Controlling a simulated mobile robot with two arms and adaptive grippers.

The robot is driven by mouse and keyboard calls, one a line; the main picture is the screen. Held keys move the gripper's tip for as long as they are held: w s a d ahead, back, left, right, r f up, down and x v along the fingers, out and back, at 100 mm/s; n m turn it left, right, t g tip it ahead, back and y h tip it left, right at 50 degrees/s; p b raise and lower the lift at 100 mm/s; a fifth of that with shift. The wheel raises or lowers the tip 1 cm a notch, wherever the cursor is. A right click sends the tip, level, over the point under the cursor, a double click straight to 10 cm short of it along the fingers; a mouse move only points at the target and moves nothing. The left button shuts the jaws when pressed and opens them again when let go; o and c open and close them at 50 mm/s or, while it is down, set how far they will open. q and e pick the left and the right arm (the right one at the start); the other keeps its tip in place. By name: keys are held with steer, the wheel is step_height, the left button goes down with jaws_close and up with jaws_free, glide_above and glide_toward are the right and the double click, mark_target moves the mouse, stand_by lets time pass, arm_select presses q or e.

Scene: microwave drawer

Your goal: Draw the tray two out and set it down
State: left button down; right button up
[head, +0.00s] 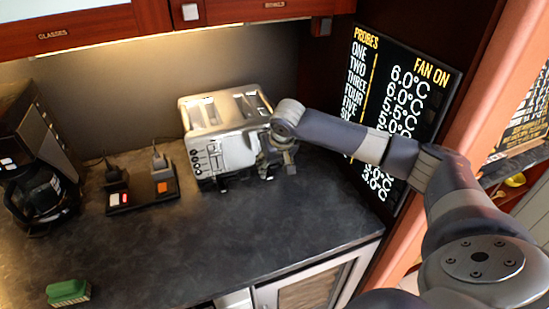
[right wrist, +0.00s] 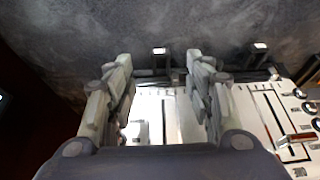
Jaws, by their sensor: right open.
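A silver toaster (head: 222,140) with several slots on top stands on the dark counter. Two small dark tabs with pale ends stick out low at its front: one on the left (head: 223,187) and one on the right under my right gripper (head: 278,160). In the right wrist view, a tab (right wrist: 160,51) lies in line with the gap between the open fingers (right wrist: 159,66), and the other tab (right wrist: 260,47) is outside to the right. Nothing is visibly gripped. I cannot read which tab is tray two. The tray bodies are hidden in the toaster. My left gripper is not in view.
A coffee maker (head: 40,165) stands at the left, beside a dark unit with two plugs (head: 140,195). The counter (head: 190,240) before the toaster is clear. A readout board (head: 400,90) stands at the right.

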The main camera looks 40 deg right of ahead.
mark_target(270, 176)
steer(key=x, duration=0.4)
steer(key=shift+w+f+p, duration=0.15)
steer(key=shift+f+p, duration=0.1)
steer(key=shift+p, duration=0.1)
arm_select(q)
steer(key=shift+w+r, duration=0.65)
arm_select(e)
steer(key=shift+x, duration=0.9)
